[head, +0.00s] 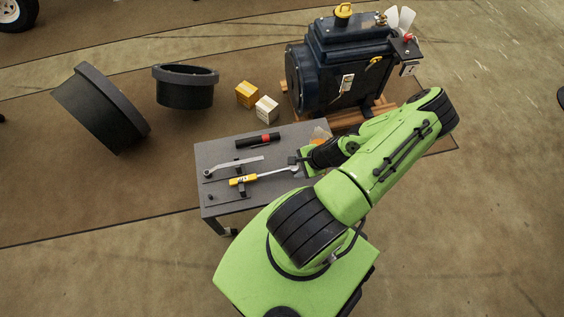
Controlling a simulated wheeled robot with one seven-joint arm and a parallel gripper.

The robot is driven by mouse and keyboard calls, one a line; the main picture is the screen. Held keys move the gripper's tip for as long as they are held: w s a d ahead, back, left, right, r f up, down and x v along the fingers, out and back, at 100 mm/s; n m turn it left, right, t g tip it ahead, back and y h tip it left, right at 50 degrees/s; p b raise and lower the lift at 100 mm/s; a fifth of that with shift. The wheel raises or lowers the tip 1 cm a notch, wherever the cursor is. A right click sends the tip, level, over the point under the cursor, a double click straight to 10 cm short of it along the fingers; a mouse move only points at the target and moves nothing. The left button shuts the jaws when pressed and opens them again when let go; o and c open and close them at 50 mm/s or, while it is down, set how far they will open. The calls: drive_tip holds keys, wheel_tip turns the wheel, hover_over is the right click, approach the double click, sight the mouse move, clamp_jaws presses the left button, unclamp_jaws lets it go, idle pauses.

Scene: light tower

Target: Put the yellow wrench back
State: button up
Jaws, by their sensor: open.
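The yellow wrench (243,180) lies on the grey table (213,151). Its yellow handle points left, and its silver shaft runs right to a head beside my gripper. The handle crosses a small dark support. My gripper (296,167) is open at the right side of the table, close to the wrench's silver head. I cannot tell whether the fingers touch the head or surround it. My green and black arm hides part of the table's right side.
A silver wrench (235,165) lies behind the yellow one.

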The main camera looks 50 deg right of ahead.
drive_tip(key=f+m, duration=0.1)
drive_tip(key=b, duration=0.4)
approach(277, 172)
drive_tip(key=f, duration=0.1)
drive_tip(key=w+a+f, duration=0.1)
drive_tip(key=f, duration=0.1)
drive_tip(key=shift+w+a+f, duration=0.15)
drive_tip(key=shift+a+f, duration=0.05)
drive_tip(key=shift+a, duration=0.05)
drive_tip(key=x, duration=0.1)
drive_tip(key=b+x, duration=0.1)
drive_tip(key=x, duration=0.1)
drive_tip(key=b+x, duration=0.1)
drive_tip(key=x, duration=0.1)
drive_tip(key=shift+w+d+f, duration=0.15)
drive_tip(key=shift+w+d, duration=0.2)
drive_tip(key=shift+d, duration=0.05)
clamp_jaws()
